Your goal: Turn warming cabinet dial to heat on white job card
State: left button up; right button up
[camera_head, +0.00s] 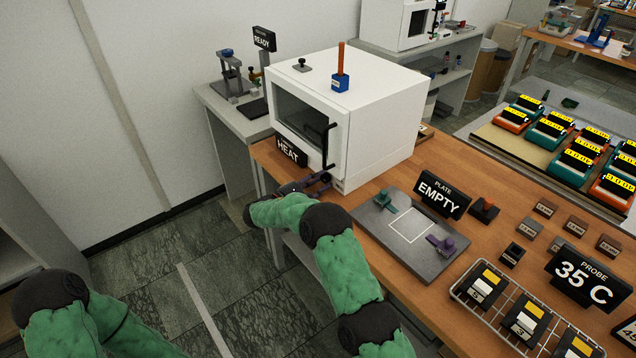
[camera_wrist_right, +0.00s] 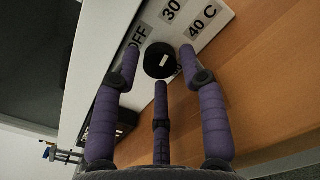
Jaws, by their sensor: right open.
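The white warming cabinet (camera_head: 375,125) stands on the wooden bench with its dark window facing left. Its round black dial (camera_wrist_right: 160,60), with a small white mark, shows in the right wrist view on a white panel. Labels OFF, 30 and 40 C (camera_wrist_right: 203,18) sit around it; another label is mostly hidden. I cannot tell which label the mark points to. My right gripper (camera_wrist_right: 159,68) is open, with fingers on both sides of the dial and one below; contact is unclear. It also shows at the cabinet's lower front (camera_head: 312,184). I cannot identify the white job card.
A HEAT sign (camera_head: 290,151) stands by the cabinet front, close to my right gripper. A grey plate (camera_head: 385,245) with an EMPTY sign (camera_head: 441,194), a 35 C probe sign (camera_head: 585,278) and a wire rack (camera_head: 462,292) of labelled blocks lie to the right.

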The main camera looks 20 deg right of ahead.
grip_shut()
jog(key=shift+f+m+b, duration=0.15)
jog(key=shift+m+b, duration=2.95)
jog(key=shift+m, duration=0.4)
grip_release()
jog(key=v, duration=1.2)
